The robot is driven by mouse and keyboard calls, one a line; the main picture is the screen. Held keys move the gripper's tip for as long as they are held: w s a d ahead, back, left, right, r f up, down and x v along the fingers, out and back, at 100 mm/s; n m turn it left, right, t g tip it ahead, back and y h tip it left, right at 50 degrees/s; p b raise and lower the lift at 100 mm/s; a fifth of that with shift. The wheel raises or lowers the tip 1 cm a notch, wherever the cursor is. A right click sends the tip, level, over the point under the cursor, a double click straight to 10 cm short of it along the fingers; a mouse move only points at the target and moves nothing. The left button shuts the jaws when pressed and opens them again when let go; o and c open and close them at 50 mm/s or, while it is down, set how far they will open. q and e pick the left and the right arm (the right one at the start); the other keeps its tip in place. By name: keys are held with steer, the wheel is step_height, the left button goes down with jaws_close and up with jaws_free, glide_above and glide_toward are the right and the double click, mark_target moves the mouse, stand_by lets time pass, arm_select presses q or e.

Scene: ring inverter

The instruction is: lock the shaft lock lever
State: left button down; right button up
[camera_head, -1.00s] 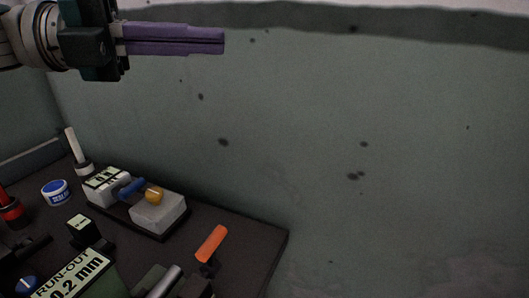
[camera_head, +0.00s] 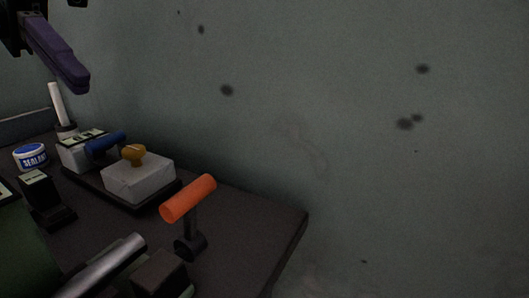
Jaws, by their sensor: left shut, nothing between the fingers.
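An orange-handled lever (camera_head: 188,199), which appears to be the shaft lock lever, stands near the right edge of the bench. Its handle sits on a dark upright stem over a round dark pivot. A grey metal shaft (camera_head: 108,266) lies to its lower left, beside a dark block. My left gripper (camera_head: 77,80) has purple fingers, shut and empty. It is at the upper left, pointing down and right, well apart from the lever. My right gripper is not in view.
A white block unit (camera_head: 140,180) with a blue handle and a yellow knob stands behind the lever. A sealant tub (camera_head: 30,157), a white cylinder (camera_head: 58,106) and a small black stand (camera_head: 42,196) are at left. The dark bench (camera_head: 262,222) is clear right of the lever.

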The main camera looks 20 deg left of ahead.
mark_target(182, 190)
arm_select(q)
steer(key=x, duration=1.4)
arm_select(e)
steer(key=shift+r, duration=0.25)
arm_select(q)
steer(key=shift+w+d+r+p, duration=0.1)
steer(key=shift+w+p, duration=0.05)
steer(key=shift+p, duration=0.15)
